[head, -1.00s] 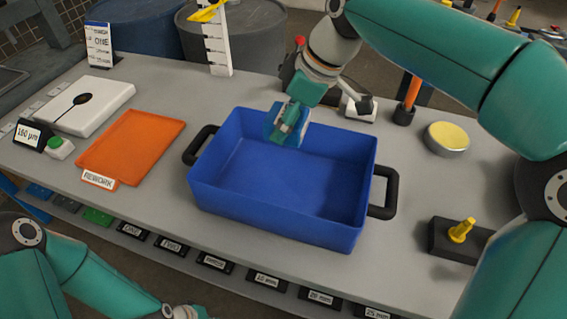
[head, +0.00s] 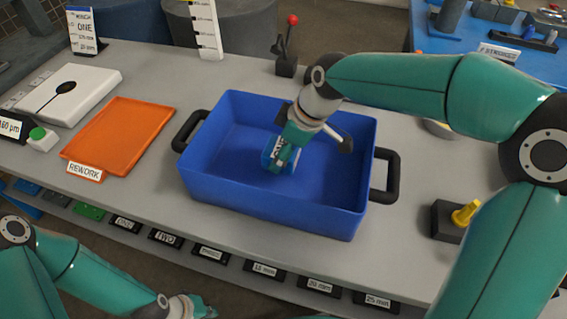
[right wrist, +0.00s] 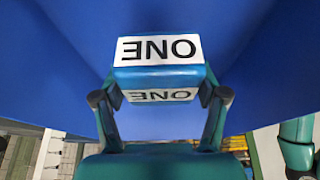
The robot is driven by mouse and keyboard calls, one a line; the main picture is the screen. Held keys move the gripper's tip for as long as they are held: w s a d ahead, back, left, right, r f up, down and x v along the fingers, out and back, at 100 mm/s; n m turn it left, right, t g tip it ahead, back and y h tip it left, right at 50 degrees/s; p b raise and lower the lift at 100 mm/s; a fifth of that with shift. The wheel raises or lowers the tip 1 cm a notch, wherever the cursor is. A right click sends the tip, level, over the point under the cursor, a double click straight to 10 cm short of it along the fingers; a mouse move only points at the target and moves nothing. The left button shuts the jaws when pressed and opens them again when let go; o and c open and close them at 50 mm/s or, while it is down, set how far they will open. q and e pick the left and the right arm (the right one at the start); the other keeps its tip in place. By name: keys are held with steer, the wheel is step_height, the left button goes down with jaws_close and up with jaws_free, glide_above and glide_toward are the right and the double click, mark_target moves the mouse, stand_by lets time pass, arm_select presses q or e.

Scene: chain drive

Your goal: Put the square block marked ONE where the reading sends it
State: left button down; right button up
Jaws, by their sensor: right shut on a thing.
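The square blue block marked ONE (head: 272,162) is in my right gripper (head: 284,147), which is shut on it inside the outline of the blue bin (head: 255,205). Its height above the bin floor is unclear. In the right wrist view, the block (right wrist: 160,75) sits between the two fingers, with white ONE labels on two faces and blue bin around it. The gauge display (head: 12,127) at the left edge is partly cut off and looks like 180 µm. The orange REWORK tray (head: 120,135) is empty. My left gripper (head: 200,308) is low at the bottom edge; its jaws are unclear.
Black handles (head: 385,175) stick out from the bin's ends. A white device (head: 65,92) and a green button (head: 38,133) stand left of the tray. A black block with a yellow peg (head: 463,213) is at right. Labelled shelf slots run below the front edge.

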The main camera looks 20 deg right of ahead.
steer(key=shift+f, duration=2.1)
steer(key=shift+s+b, duration=0.1)
steer(key=shift+b, duration=0.2)
steer(key=o, duration=1.6)
steer(key=shift+o, duration=0.2)
steer(key=shift+r, duration=0.1)
steer(key=p+v, duration=0.1)
steer(key=v, duration=1.1)
steer(key=shift+s+d, duration=0.1)
